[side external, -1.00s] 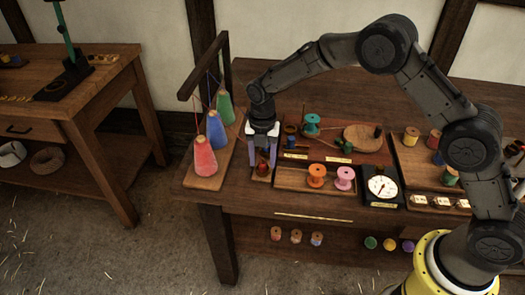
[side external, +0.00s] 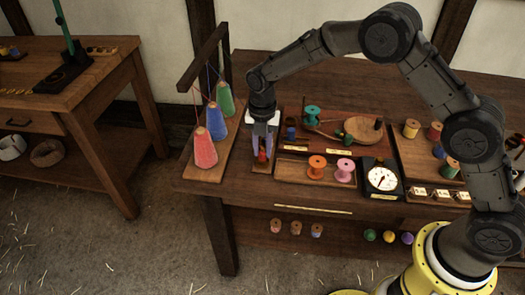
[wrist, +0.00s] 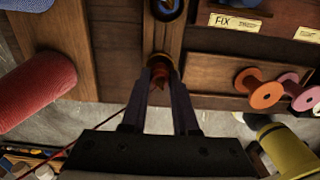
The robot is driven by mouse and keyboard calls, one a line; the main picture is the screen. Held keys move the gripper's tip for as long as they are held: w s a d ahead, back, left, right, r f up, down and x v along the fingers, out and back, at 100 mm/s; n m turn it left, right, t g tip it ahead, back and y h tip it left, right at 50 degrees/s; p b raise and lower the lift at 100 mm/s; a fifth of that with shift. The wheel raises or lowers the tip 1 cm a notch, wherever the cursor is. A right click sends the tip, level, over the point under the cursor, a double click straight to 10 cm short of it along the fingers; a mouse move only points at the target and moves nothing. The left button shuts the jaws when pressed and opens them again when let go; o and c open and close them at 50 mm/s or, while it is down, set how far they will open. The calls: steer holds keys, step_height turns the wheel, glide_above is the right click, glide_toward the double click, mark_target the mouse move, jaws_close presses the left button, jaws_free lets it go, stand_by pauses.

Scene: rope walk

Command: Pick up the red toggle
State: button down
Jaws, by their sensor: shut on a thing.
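The red toggle (side external: 262,156) is a small red piece at the front end of a narrow wooden strip, just right of the red cone. My gripper (side external: 262,153) points down over it, shut on it with a purple-grey finger on each side. In the wrist view the red toggle (wrist: 160,77) shows between the tips of my gripper (wrist: 160,70), partly hidden by the fingers. I cannot tell whether it is clear of the wood.
Red (side external: 205,148), blue and green thread cones stand close on the left board. A tray (side external: 290,172) with orange (side external: 317,167) and pink spools (side external: 345,170) is at right, then a dial scale (side external: 382,179). A blue-centred ring (wrist: 166,8) lies behind the toggle.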

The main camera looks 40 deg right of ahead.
steer(key=shift+r, duration=3.35)
